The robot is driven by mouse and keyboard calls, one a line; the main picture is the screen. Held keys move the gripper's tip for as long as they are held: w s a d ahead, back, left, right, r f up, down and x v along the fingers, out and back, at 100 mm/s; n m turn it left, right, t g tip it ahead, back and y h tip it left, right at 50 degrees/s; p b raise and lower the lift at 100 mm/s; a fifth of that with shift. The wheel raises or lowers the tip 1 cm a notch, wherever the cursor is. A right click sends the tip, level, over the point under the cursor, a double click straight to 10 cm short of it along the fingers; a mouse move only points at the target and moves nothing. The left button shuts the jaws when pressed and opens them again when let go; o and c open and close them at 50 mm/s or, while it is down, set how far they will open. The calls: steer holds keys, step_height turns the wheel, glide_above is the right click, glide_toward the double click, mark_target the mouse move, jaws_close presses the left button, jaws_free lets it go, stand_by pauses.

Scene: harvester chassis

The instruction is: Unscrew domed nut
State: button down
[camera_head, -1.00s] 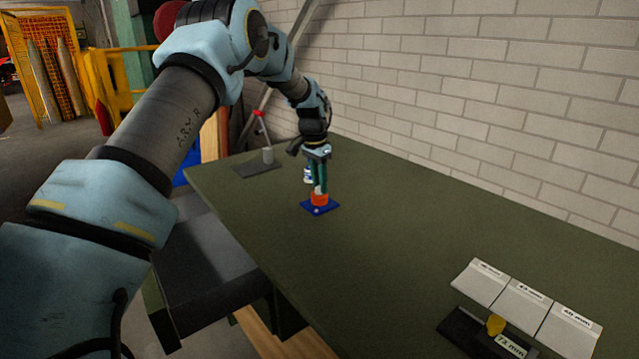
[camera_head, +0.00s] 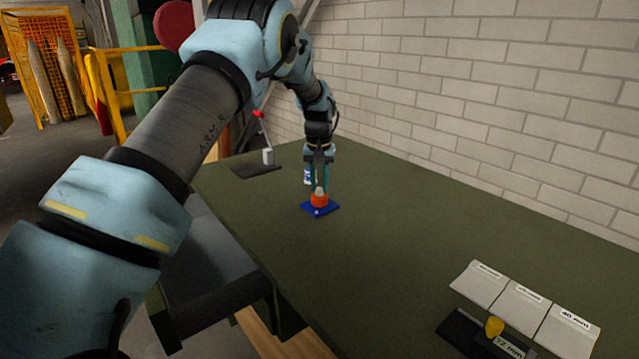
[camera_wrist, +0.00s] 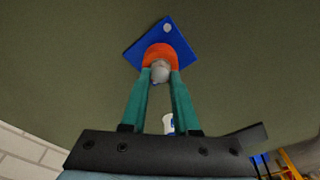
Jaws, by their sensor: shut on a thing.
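The domed nut (camera_wrist: 160,72) is a pale grey rounded piece on top of an orange round base (camera_wrist: 168,50). That base stands on a blue square plate (camera_wrist: 140,52) with a light round spot near one corner. In the head view the orange base (camera_head: 319,201) and blue plate (camera_head: 331,209) are on the green table. My gripper (camera_wrist: 160,75) points down from above, its two green fingers shut on the nut, one on each side. It also shows in the head view (camera_head: 320,188). The fingers partly hide the nut's sides, and its thread is out of sight.
A small white and blue object (camera_head: 307,177) stands just behind the plate. A dark plate with a grey cylinder (camera_head: 268,156) and red-topped rod is at the back left. Labelled pale blocks (camera_head: 520,302) and a yellow piece (camera_head: 494,327) are at front right. A brick wall lines the table.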

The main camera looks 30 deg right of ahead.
steer(key=shift+n, duration=0.5)
steer(key=n+p, duration=0.1)
steer(key=n, duration=0.2)
steer(key=shift+s+y, duration=0.1)
steer(key=shift+y, duration=0.2)
steer(key=shift+n, duration=1.1)
steer(key=n+p, duration=0.1)
steer(key=n, duration=0.3)
steer(key=shift+y+p, duration=0.3)
steer(key=shift+y, duration=0.1)
steer(key=shift+n, duration=0.5)
steer(key=n+p, duration=0.1)
steer(key=n, duration=0.4)
steer(key=shift+y, duration=0.3)
